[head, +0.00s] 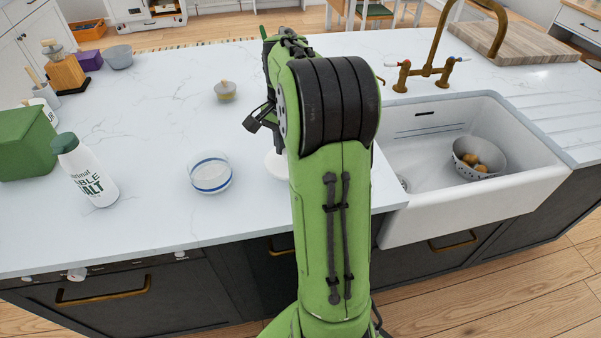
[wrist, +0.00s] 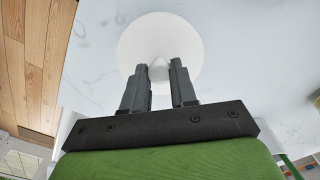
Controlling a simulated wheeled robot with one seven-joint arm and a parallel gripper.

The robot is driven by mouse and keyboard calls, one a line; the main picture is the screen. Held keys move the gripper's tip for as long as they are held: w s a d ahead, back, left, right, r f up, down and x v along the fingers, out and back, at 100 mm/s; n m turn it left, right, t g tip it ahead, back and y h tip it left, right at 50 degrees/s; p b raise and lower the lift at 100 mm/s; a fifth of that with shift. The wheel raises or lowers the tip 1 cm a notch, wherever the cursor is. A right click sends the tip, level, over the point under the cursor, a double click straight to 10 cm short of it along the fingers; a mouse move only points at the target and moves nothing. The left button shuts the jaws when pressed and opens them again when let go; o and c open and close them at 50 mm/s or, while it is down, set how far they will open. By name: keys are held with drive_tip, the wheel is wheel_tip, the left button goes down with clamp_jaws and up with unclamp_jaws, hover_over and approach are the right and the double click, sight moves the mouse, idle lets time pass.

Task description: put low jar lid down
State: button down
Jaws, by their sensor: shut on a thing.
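The low jar lid is a white round disc (wrist: 150,35) with a small knob. In the wrist view my gripper (wrist: 159,72) has its two dark fingers shut on the knob. In the head view only the left part of the lid (head: 275,164) shows, beside my arm, which hides the rest and the fingers. I cannot tell whether the lid touches the counter or is just above it. A low clear glass jar with a blue band (head: 210,174) stands open on the white counter (head: 165,215), left of the lid and apart from it.
A white salt bottle (head: 88,172) and a green box (head: 24,143) stand at the left. A small lidded jar (head: 225,91) stands farther back. The sink (head: 470,205) at the right holds a grey colander (head: 480,165). The counter around the glass jar is clear.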

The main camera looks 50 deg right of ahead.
wheel_tip(320, 180, down, 6)
drive_tip(key=shift+d+r+b, duration=0.15)
drive_tip(key=shift+r+b, duration=0.1)
drive_tip(key=shift+b, duration=0.4)
drive_tip(key=shift+s+f, duration=0.1)
drive_tip(key=shift+f, duration=0.1)
drive_tip(key=c, duration=0.9)
unclamp_jaws()
